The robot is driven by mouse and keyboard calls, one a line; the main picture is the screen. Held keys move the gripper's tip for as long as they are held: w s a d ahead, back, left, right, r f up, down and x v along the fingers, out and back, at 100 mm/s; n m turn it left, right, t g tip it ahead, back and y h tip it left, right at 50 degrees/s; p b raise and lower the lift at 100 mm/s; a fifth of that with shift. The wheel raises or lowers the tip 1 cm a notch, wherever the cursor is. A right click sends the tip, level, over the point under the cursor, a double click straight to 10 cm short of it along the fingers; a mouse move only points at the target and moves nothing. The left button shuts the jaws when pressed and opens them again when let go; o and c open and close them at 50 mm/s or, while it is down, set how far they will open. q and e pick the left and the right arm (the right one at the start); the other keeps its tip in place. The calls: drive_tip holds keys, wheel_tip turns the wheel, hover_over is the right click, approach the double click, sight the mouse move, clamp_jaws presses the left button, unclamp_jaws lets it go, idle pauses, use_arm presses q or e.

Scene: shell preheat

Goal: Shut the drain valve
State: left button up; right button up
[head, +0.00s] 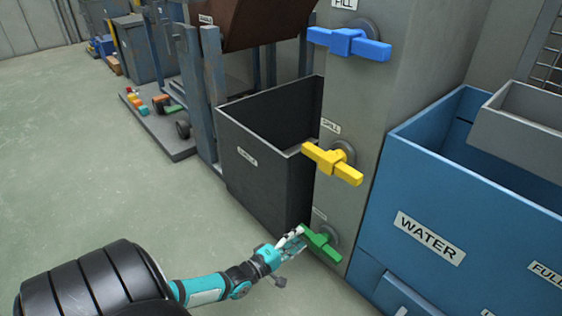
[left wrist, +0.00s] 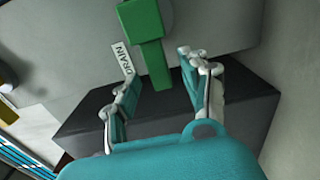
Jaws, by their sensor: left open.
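The drain valve is a green handle (head: 321,244) low on the grey column, below a yellow and a blue handle. In the left wrist view the green handle (left wrist: 150,50) comes down from the top, beside a label reading DRAIN (left wrist: 122,58). My left gripper (head: 297,239) is at the left end of the green handle. In the left wrist view my left gripper (left wrist: 162,75) is open, its two fingers on either side of the handle's lower end. I cannot tell whether a finger touches it. My right gripper is not in view.
A yellow handle (head: 333,163) and a blue handle (head: 349,43) are higher on the column (head: 352,100). A dark open bin (head: 262,165) stands left of it, a blue WATER tank (head: 450,215) right.

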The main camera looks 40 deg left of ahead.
use_arm(q)
drive_tip(key=s, duration=0.8)
drive_tip(key=shift+a, duration=0.3)
